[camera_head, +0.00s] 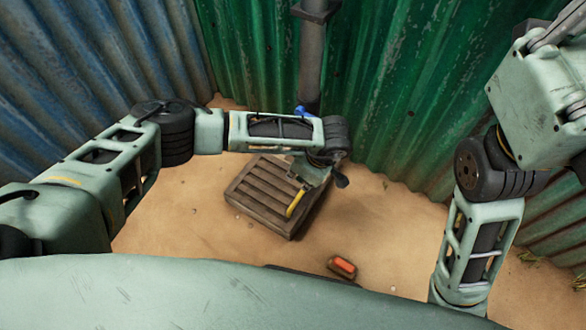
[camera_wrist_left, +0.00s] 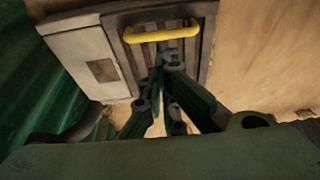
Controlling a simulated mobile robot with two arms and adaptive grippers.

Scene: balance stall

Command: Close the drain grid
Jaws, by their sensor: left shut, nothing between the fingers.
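The drain grid (camera_head: 262,192) is a dark, slatted square panel on the sandy ground below the wall pipe. A yellow handle (camera_head: 295,203) sits near its right edge. In the left wrist view the yellow handle (camera_wrist_left: 160,33) crosses the slats of the grid (camera_wrist_left: 192,50), beyond the fingertips. My left gripper (camera_head: 322,172) hangs above the grid's upper right side, partly hidden by my arm. In the wrist view the left gripper (camera_wrist_left: 162,68) is shut, empty and apart from the handle. I cannot tell the grid's exact tilt. My right gripper is out of view.
A pale slab with a square recess (camera_wrist_left: 103,70) lies beside the grid in the wrist view. A grey pipe (camera_head: 312,65) runs down the green corrugated wall (camera_head: 400,80). A small orange-red object (camera_head: 342,267) lies on the sand. Open sand (camera_head: 175,215) lies left of the grid.

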